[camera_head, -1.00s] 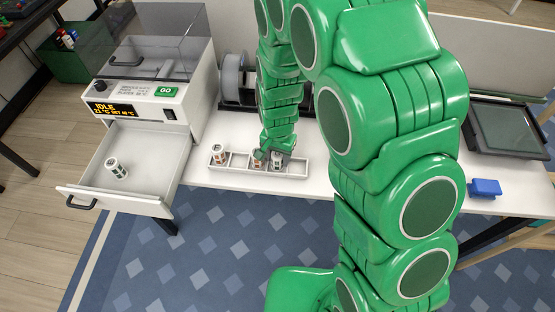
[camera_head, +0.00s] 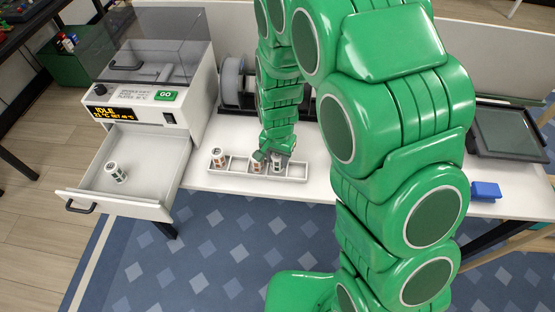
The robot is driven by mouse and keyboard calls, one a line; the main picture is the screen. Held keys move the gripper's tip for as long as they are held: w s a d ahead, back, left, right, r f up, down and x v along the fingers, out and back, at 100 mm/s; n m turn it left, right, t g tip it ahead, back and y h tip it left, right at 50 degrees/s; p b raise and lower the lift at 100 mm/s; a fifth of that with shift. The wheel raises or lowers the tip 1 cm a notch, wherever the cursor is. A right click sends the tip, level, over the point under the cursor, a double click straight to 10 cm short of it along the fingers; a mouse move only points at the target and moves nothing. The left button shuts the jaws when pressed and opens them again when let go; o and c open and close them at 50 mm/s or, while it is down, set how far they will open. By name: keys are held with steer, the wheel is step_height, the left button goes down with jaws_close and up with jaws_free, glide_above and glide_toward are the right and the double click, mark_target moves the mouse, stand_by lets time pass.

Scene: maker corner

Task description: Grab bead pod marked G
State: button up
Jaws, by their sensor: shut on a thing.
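A white compartment tray (camera_head: 299,172) lies along the front edge of the white table. A bead pod with orange-red marks (camera_head: 218,158) stands in its left end. Another pod with reddish marks (camera_head: 256,166) is near the middle, partly covered by my gripper. My gripper (camera_head: 271,157) points down at the tray and is shut on a white pod with dark marks (camera_head: 277,163), just right of the middle one. The held pod is still low at the tray; I cannot tell whether it touches the floor. A further white pod (camera_head: 116,173) stands in the open drawer. The letters are too small to read.
The drawer (camera_head: 98,199) juts out from a white machine (camera_head: 148,108) with a GO button at the left. A spool (camera_head: 233,78) stands behind the tray. A blue block (camera_head: 485,190) and a dark framed panel (camera_head: 507,135) are at the right.

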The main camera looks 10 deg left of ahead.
steer(key=s+d+r, duration=0.2)
steer(key=s+r, duration=0.4)
steer(key=s+d+r, duration=0.3)
steer(key=s+r, duration=0.2)
steer(key=s, duration=0.1)
steer(key=shift+s+d+r, duration=0.25)
steer(key=shift+s+r, duration=0.1)
